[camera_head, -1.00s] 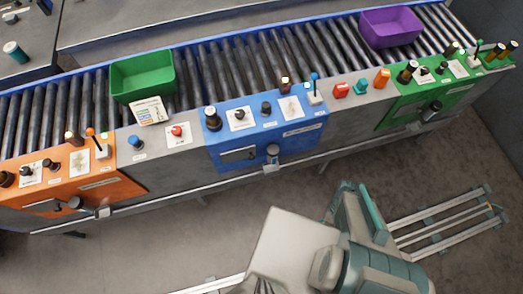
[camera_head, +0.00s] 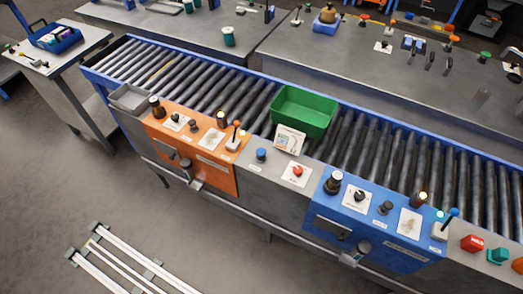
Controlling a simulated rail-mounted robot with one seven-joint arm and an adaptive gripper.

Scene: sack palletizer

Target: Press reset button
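On the grey panel between the orange and blue panels of the roller conveyor, a blue push button (camera_head: 262,155) stands at the left. A red button (camera_head: 297,170) on a white plate stands to its right. Small labels lie by the buttons, but their print is too small to read, so I cannot tell which is marked reset. A small tilted display card (camera_head: 290,140) stands just behind them. My gripper is not in view.
A green bin (camera_head: 303,112) sits on the rollers behind the grey panel. The orange panel (camera_head: 190,150) and blue panel (camera_head: 375,225) carry knobs, lamps and levers. Red, teal and orange buttons stand at lower right. Floor before the conveyor is open, with metal rails (camera_head: 115,262) at lower left.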

